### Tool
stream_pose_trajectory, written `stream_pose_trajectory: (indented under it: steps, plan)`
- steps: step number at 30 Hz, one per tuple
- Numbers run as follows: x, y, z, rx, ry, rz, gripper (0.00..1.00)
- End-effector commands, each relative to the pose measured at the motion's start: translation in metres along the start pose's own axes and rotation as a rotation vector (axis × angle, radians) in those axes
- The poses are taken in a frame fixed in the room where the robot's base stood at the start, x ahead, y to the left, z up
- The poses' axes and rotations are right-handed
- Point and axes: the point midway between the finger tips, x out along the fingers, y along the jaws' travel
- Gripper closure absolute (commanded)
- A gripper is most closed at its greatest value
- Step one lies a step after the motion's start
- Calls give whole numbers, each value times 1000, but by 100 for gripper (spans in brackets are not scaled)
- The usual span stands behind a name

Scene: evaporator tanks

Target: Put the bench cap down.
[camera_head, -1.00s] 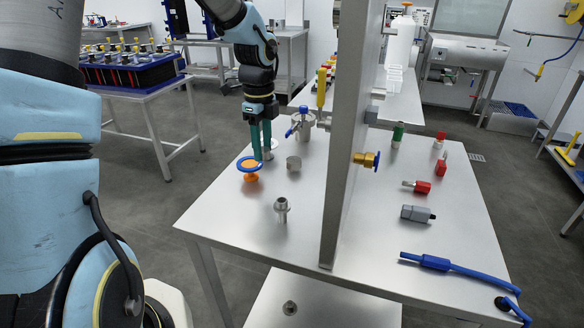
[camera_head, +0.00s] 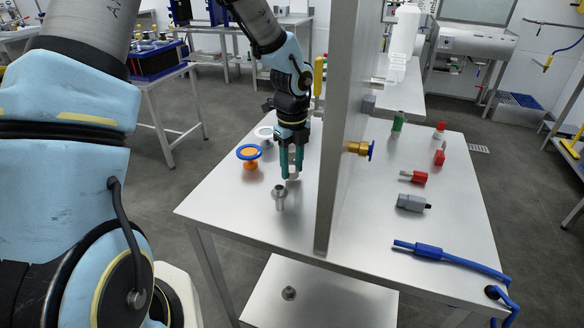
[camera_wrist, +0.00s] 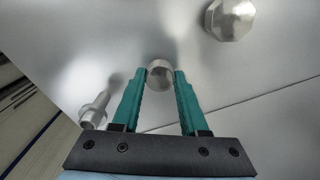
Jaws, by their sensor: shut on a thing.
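My gripper (camera_head: 291,177) points down over the steel bench (camera_head: 235,205), left of the upright panel. Its teal fingers are shut on the bench cap, a small round metal piece. The cap (camera_wrist: 160,74) shows between the fingertips in the wrist view. In the head view the cap (camera_head: 293,166) is mostly hidden by the fingers. It is at or close above the bench top; I cannot tell if it touches.
A metal flanged fitting (camera_head: 280,197) stands just in front of my gripper. The upright panel (camera_head: 345,120) is close on the right. The front left bench is clear.

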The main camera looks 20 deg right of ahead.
Motion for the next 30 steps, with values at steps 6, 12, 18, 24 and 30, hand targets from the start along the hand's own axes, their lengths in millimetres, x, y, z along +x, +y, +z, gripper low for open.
stream_pose_trajectory:
  steps: [6, 12, 18, 24, 30]
  plan:
    - [12, 0, 0, -1, 0, 0, 100]
    - [14, 0, 0, -1, 0, 1, 100]
    - [15, 0, 0, -1, 0, 1, 40]
    - [15, 0, 0, -1, 0, 0, 27]
    - [12, 0, 0, -1, 0, 0, 27]
